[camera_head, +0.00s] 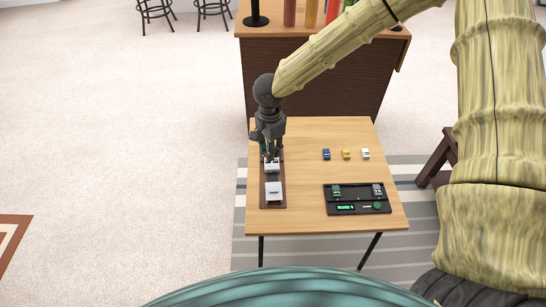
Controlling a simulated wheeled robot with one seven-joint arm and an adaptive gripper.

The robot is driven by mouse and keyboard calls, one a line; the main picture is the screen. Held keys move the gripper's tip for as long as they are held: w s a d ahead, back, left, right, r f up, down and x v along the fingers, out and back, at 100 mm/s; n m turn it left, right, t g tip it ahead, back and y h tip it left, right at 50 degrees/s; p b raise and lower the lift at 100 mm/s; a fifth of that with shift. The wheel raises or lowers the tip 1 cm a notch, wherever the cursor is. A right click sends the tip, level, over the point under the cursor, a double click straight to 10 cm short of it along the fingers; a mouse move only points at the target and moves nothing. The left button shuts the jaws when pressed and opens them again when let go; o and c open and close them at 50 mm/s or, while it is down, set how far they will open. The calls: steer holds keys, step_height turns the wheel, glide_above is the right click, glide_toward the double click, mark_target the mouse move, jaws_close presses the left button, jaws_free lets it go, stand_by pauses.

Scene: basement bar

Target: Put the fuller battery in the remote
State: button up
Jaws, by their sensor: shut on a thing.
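My gripper (270,154) points down over a long brown board (273,205) at the left of the wooden table. It is shut on what looks like a small white piece (272,166) at the board's far part; the fingers partly hide it. Another white-grey block (274,190) sits on the near part of the board. A black tray (357,199) at the right holds a green battery-like piece (336,191) and a grey one (377,190). Its front has a longer green bar (346,208), a shorter one (367,207) and a green round spot. Which piece is the remote is too small to tell.
Small blue (326,154), yellow (346,154) and white (365,153) pieces stand in a row behind the black tray. The table (310,180) is clear between board and tray. A dark bar counter (330,80) stands behind, a brown stool (436,160) at the right.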

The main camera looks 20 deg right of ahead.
steer(key=m, duration=0.2)
steer(key=f+m+p, duration=0.1)
steer(key=m, duration=0.1)
steer(key=f+m+p, duration=0.1)
steer(key=m, duration=0.2)
steer(key=shift+w+d, duration=0.15)
steer(key=shift+w, duration=0.25)
steer(key=m, duration=0.2)
steer(key=f+m+p, duration=0.1)
steer(key=m, duration=0.1)
steer(key=f+m+p, duration=0.1)
steer(key=shift+w+d+m, duration=0.15)
steer(key=shift+w+m, duration=0.05)
steer(key=shift+m, duration=0.2)
steer(key=f+m+p, duration=0.1)
steer(key=m, duration=0.3)
steer(key=f+m+p, duration=0.1)
steer(key=m+p, duration=0.1)
steer(key=m, duration=0.2)
steer(key=f+m+p, duration=0.1)
steer(key=f+m, duration=0.1)
steer(key=m, duration=0.2)
steer(key=shift+d, duration=0.25)
steer(key=shift+f, duration=0.1)
steer(key=b, duration=0.4)
glide_above(273, 179)
steer(key=shift+f, duration=3.45)
steer(key=shift+f, duration=0.15)
